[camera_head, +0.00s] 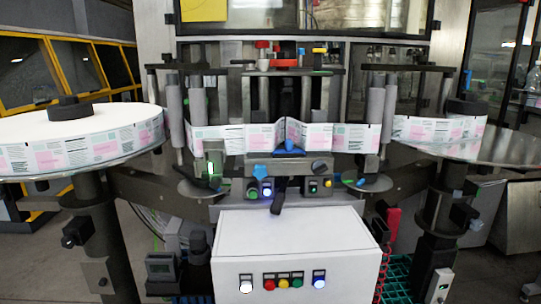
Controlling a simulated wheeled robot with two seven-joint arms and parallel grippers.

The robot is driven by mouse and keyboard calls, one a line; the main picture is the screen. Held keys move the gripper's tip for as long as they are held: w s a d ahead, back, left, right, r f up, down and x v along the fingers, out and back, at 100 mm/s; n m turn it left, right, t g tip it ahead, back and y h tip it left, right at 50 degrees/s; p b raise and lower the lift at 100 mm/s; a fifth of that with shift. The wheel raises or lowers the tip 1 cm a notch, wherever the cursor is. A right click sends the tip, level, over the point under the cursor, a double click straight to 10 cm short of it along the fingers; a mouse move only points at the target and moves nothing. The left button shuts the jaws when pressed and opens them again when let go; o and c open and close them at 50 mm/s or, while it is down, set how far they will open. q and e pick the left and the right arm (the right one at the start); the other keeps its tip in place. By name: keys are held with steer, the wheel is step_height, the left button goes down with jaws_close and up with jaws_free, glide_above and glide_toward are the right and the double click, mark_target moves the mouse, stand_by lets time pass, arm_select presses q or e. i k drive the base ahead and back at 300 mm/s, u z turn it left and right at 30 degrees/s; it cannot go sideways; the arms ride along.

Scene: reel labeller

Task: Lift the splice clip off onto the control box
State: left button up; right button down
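The control box (297,228) is the white box at the front centre. Its slanted top is bare, and a row of coloured buttons runs along its front face. A small blue piece (289,149) sits at the middle of the label web (250,138), where the web dips in a V. It looks like the splice clip, but it is too small to be certain. Neither of my grippers shows in this view, and nothing is seen touching the blue piece.
A large label reel (80,138) lies at the left and a smaller one (440,132) at the right. Upright rollers (376,115) flank the web. A black lever (279,196) juts out above the control box's back edge. A green crate (397,277) stands at lower right.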

mark_target(289, 144)
steer(key=u, duration=2)
steer(key=i, duration=1.65)
steer(key=z, duration=3.1)
